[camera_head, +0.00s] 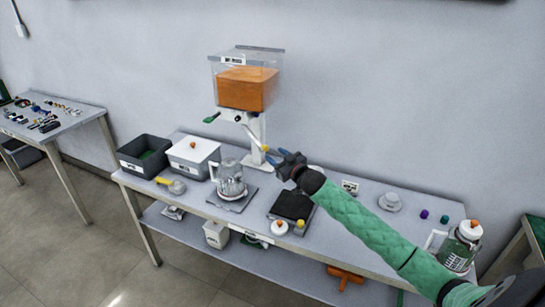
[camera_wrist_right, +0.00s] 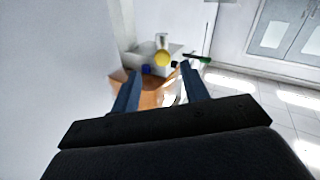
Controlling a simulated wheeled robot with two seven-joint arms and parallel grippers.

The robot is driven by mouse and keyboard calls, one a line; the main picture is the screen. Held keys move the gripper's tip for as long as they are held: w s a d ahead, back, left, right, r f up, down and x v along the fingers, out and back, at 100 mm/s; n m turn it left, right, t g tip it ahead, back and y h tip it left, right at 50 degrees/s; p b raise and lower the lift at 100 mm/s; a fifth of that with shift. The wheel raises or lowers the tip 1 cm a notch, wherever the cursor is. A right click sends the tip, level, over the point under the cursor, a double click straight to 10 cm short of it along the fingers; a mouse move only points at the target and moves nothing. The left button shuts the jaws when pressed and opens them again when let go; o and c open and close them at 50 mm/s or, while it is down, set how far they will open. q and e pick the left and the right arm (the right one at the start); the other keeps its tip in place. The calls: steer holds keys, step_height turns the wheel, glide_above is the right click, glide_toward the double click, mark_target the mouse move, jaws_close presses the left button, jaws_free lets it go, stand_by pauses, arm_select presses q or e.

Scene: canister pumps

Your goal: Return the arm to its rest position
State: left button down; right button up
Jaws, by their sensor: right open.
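My right arm (camera_head: 360,222), in a green sleeve, reaches in from the lower right of the head view across the table (camera_head: 330,185). Its gripper (camera_head: 273,157) is open, with blue fingers apart, just right of the dispenser's white stand (camera_head: 257,130). In the right wrist view the two fingers (camera_wrist_right: 160,82) are spread with nothing held between them. Beyond them show a yellow round part (camera_wrist_right: 162,58), a green handle (camera_wrist_right: 196,58) and an orange surface. My left gripper is not in view.
A dispenser with orange contents (camera_head: 246,88) stands at the back. A glass jug (camera_head: 229,180), white-lidded bin (camera_head: 193,155), dark bin (camera_head: 144,155) and black pad (camera_head: 293,205) are on the table. A green jar (camera_head: 459,250) stands at the right end, near my arm.

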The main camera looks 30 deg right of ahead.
steer(key=shift+s, duration=0.4)
steer(key=s+a+f+m+g+h, duration=0.1)
steer(key=s+a+f+g, duration=0.2)
steer(key=s+a+f, duration=0.55)
steer(key=s+a+f+m+g+h, duration=0.1)
steer(key=s+a+f+g, duration=0.4)
steer(key=s+f, duration=0.65)
steer(key=s+a+g, duration=0.2)
steer(key=s+a, duration=0.1)
steer(key=s, duration=0.7)
steer(key=s+a+g, duration=0.2)
steer(key=s+a, duration=0.1)
steer(key=s, duration=0.6)
steer(key=s+a+g, duration=0.2)
steer(key=s+a, duration=0.1)
steer(key=s, duration=0.7)
step_height(320, 180, down, 26)
steer(key=w+a+g, duration=0.1)
steer(key=w, duration=0.2)
steer(key=s+f, duration=0.4)
steer(key=f, duration=0.7)
steer(key=s+f+g, duration=0.1)
steer(key=s+f, duration=0.3)
steer(key=f, duration=0.7)
steer(key=shift+s+a+f, duration=0.2)
steer(key=shift+s+f, duration=0.05)
steer(key=shift+f, duration=0.15)
